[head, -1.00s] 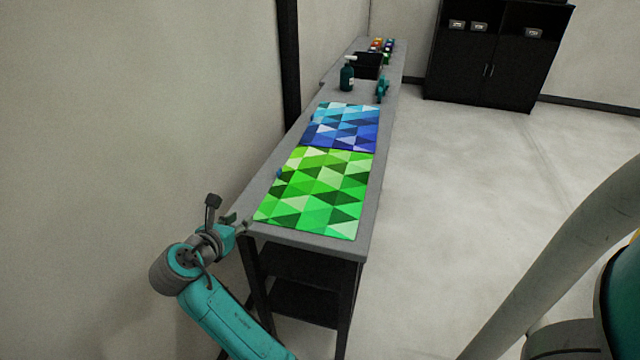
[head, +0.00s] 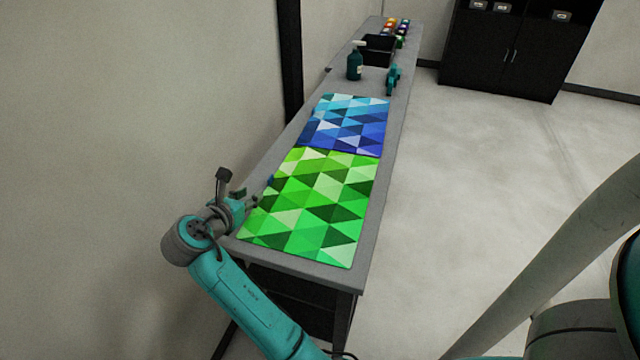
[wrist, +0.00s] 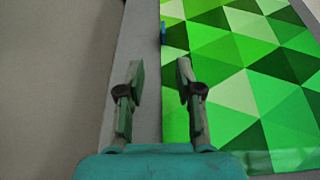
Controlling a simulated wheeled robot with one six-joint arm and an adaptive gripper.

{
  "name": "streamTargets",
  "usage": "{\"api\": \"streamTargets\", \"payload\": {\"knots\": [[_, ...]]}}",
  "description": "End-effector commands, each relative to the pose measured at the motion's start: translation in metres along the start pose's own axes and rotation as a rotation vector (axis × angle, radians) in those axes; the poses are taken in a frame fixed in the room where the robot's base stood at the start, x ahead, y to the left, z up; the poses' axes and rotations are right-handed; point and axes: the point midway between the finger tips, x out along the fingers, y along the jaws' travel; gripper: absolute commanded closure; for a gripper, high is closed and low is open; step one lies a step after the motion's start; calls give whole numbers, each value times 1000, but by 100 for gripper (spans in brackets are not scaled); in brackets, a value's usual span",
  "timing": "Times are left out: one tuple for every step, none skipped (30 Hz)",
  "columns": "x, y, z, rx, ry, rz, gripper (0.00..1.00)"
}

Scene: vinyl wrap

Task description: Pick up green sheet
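The green sheet (head: 315,208), patterned with triangles in several greens, lies flat on the near end of the grey table. My gripper (head: 250,200) is at the sheet's left edge in the head view. In the wrist view my gripper (wrist: 160,80) has its two fingers apart with nothing between them. The right finger overlaps the left edge of the green sheet (wrist: 240,85), and the left finger is over the bare table edge. I cannot tell the height of the fingers above the table.
A blue patterned sheet (head: 346,125) lies just beyond the green one. Farther back are a spray bottle (head: 355,62), a teal tool (head: 392,80), a black bin (head: 379,48) and small coloured items (head: 398,27). A wall runs along the left. The floor (head: 480,160) on the right is clear.

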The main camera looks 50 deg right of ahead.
Motion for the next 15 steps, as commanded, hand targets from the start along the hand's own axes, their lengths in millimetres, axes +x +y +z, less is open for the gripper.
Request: {"api": "streamTargets", "payload": {"knots": [[2, 0, 0, 0, 0, -1, 65], [4, 0, 0, 0, 0, -1, 65], [7, 0, 0, 0, 0, -2, 65], [10, 0, 0, 0, 0, -2, 65], [13, -1, 0, 0, 1, -2, 65], [19, -1, 1, 0, 1, -3, 65], [24, -1, 1, 0, 1, -3, 65], [28, -1, 0, 0, 1, -3, 65], [34, -1, 1, 0, 1, -3, 65], [39, -1, 2, 0, 0, -3, 65], [43, -1, 1, 0, 0, -3, 65], [48, -1, 1, -1, 1, -3, 65], [51, -1, 1, 0, 0, -2, 65], [53, -1, 2, 0, 0, -1, 65], [56, -1, 2, 0, 0, -1, 65]]}}
